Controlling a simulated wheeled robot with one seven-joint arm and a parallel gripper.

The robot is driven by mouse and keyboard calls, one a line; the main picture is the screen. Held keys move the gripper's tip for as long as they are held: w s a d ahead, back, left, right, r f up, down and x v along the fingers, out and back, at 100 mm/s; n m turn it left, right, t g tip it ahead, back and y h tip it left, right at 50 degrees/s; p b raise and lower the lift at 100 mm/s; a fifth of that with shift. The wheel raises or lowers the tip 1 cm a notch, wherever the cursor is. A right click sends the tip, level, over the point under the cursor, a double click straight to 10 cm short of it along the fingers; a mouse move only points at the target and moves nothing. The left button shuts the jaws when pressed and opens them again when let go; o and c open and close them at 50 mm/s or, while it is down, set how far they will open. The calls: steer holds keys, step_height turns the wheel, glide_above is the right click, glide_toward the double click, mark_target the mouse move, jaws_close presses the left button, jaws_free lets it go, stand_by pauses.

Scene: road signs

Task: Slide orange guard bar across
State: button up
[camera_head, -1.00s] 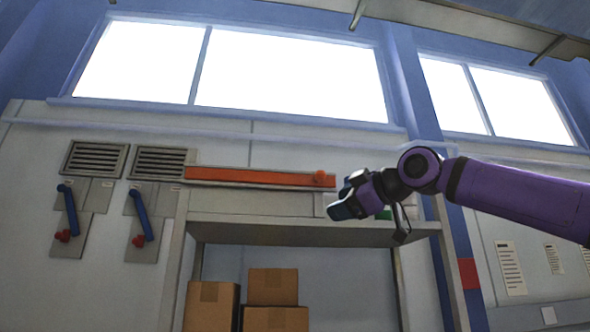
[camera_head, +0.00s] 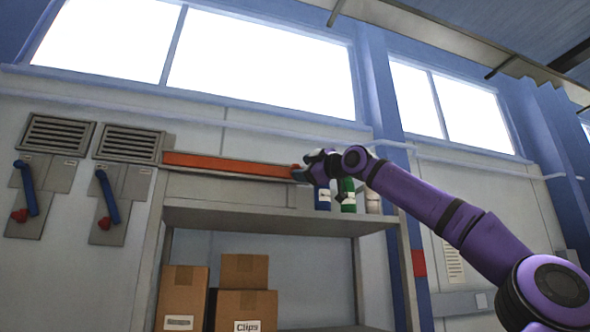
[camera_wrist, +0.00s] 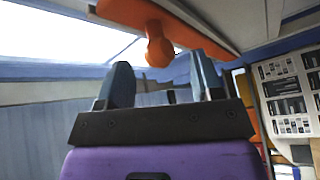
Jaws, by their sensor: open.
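The orange guard bar (camera_head: 230,165) runs level along the wall above the grey shelf unit, in a grey track. An orange knob sits at its right end and shows large in the wrist view (camera_wrist: 159,50). My gripper (camera_head: 306,174) is at the bar's right end and partly covers the knob in the head view. In the wrist view my gripper (camera_wrist: 160,82) is open, its two blue-grey fingers apart. The knob appears between and just beyond the fingertips; I cannot tell whether they touch it.
Blue and green bottles (camera_head: 347,194) stand on the shelf (camera_head: 260,218) just below and right of my gripper. Cardboard boxes (camera_head: 183,294) sit under it. Two blue levers (camera_head: 108,198) with red knobs hang on the wall at left, below vents (camera_head: 128,145).

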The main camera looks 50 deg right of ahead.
steer(key=shift+x, duration=1.9)
jaws_close()
